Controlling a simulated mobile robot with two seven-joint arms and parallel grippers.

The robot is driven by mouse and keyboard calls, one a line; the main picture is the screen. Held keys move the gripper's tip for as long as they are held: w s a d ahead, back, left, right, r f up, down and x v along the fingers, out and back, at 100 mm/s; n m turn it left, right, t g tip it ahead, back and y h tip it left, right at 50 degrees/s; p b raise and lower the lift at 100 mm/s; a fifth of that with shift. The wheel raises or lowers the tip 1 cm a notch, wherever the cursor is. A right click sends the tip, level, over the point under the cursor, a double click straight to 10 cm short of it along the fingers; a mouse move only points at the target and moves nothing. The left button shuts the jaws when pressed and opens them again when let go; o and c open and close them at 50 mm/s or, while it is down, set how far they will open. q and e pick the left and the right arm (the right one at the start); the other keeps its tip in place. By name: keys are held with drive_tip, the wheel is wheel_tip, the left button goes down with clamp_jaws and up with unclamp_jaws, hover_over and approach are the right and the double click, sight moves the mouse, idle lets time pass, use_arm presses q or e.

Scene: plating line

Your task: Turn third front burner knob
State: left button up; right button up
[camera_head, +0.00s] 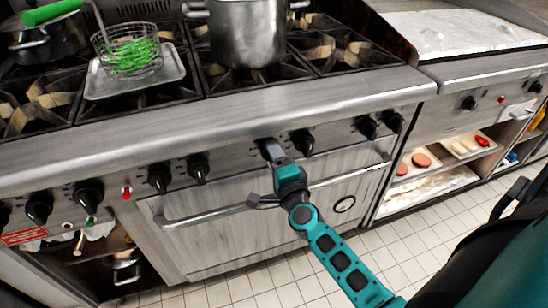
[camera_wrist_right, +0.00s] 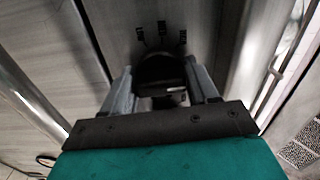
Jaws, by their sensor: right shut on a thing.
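My right gripper (camera_head: 276,158) reaches up to the front panel of the stove and is shut on a black burner knob, which it mostly hides in the head view. In the right wrist view the dark knob (camera_wrist_right: 160,72) sits between the two grey fingers of my right gripper (camera_wrist_right: 162,90), with a small light mark near its lower edge. How far the knob is turned cannot be made out. Another black knob (camera_head: 302,142) is just right of the gripper, and a pair of knobs (camera_head: 198,167) is to the left. My left gripper is not in view.
The oven door handle (camera_head: 205,214) runs below the knobs, close to my right wrist. A steel pot (camera_head: 248,35) and a tray (camera_head: 168,75) with a wire basket (camera_head: 132,55) of green beans stand on the burners. The tiled floor (camera_head: 240,293) in front is clear.

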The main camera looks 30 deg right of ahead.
drive_tip(key=shift+m, duration=0.5)
drive_tip(key=o, duration=1)
use_arm(q)
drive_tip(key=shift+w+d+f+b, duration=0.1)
drive_tip(key=shift+b, duration=0.2)
use_arm(e)
drive_tip(key=v, duration=1.3)
drive_tip(key=shift+a, duration=0.1)
drive_tip(key=shift+w, duration=0.1)
